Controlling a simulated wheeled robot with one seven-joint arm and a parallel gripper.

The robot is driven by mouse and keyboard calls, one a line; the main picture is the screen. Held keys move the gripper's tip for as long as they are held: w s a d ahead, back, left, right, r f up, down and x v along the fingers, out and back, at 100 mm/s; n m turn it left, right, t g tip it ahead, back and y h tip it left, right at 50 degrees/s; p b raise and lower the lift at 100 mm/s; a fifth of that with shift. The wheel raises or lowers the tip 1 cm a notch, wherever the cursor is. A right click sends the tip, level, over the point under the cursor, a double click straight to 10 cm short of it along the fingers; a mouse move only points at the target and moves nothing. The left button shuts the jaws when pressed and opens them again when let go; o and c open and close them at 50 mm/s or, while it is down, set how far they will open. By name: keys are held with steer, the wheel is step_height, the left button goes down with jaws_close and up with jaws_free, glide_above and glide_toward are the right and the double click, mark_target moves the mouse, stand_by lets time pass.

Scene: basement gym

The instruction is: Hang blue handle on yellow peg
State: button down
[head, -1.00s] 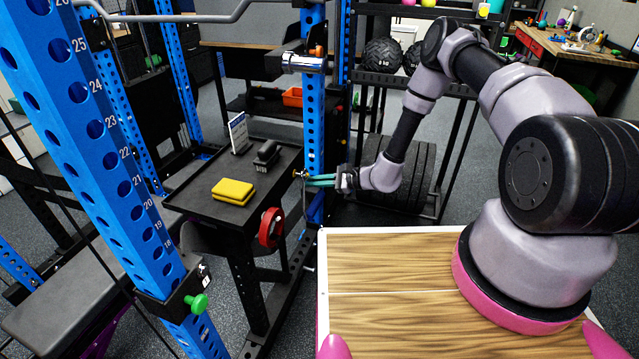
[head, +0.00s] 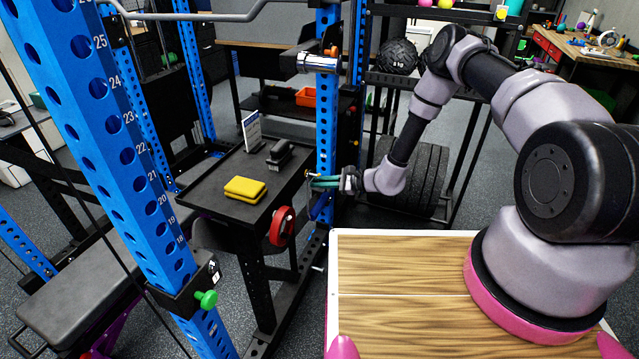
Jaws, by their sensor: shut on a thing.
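My gripper (head: 318,183), with teal fingers, is at the right of the blue rack upright by the black cart. The fingers hide part of the handle. I cannot tell whether handle and peg touch.
A red ring (head: 282,227) hangs at the cart's right side. The cart top (head: 210,190) holds yellow blocks (head: 245,189), a black brush-like thing (head: 279,154) and a white card (head: 251,131). A blue numbered upright (head: 125,150) stands in front. A tyre (head: 425,180) stands behind my arm.

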steer(key=c, duration=0.9)
jaws_free()
steer(key=v, duration=1.1)
steer(key=s+d+r+n+g+h, duration=0.2)
steer(key=r+n, duration=0.2)
steer(key=r, duration=1.1)
steer(key=s+d+r+n+g+h, duration=0.25)
steer(key=r+n, duration=0.25)
steer(key=r, duration=1.1)
steer(key=s+d+r+n+t+h, duration=0.1)
steer(key=s+d+r+t+h, duration=0.2)
steer(key=s+d+r, duration=0.3)
steer(key=s+d+r+n+t+h, duration=0.1)
steer(key=s+d+r+t+h, duration=0.3)
steer(key=s+r, duration=1)
steer(key=d+r, duration=0.1)
steer(key=d, duration=0.2)
steer(key=shift+d+n+t, duration=0.25)
steer(key=shift+n+t, duration=0.05)
steer(key=shift+t, duration=0.05)
